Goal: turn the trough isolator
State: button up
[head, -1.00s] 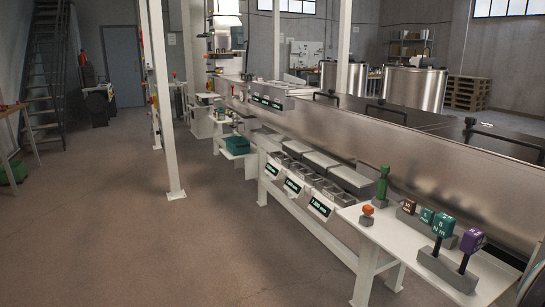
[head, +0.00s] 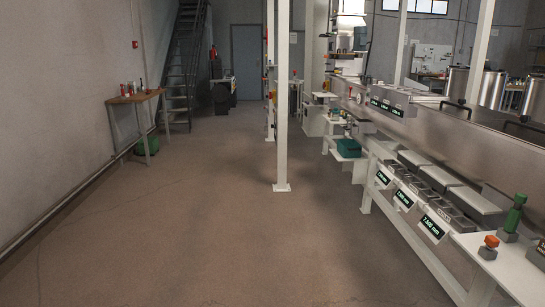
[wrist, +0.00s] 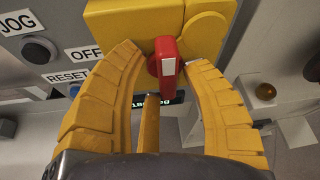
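In the wrist view, a red handle (wrist: 168,72) with a pale stripe stands out from a yellow switch box (wrist: 122,22); it looks like an isolator. My gripper (wrist: 169,66) has its yellow ribbed fingers apart, one on each side of the handle. Small gaps seem to show between the fingertips and the handle. A dark label below the handle is mostly hidden by my gripper, so its full wording cannot be read. My gripper does not show in the head view.
Left of the box are a dark button (wrist: 38,50) and a blue button (wrist: 74,91), near JOG, OFF and RESET labels. An amber lamp (wrist: 265,92) is at the right. In the head view, a white post (head: 282,100) stands in open floor, with a long steel trough (head: 440,130) at the right.

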jog(key=o, duration=0.4)
jog(key=shift+a, duration=0.15)
jog(key=shift+b+v, duration=1.45)
jog(key=shift+v, duration=1.4)
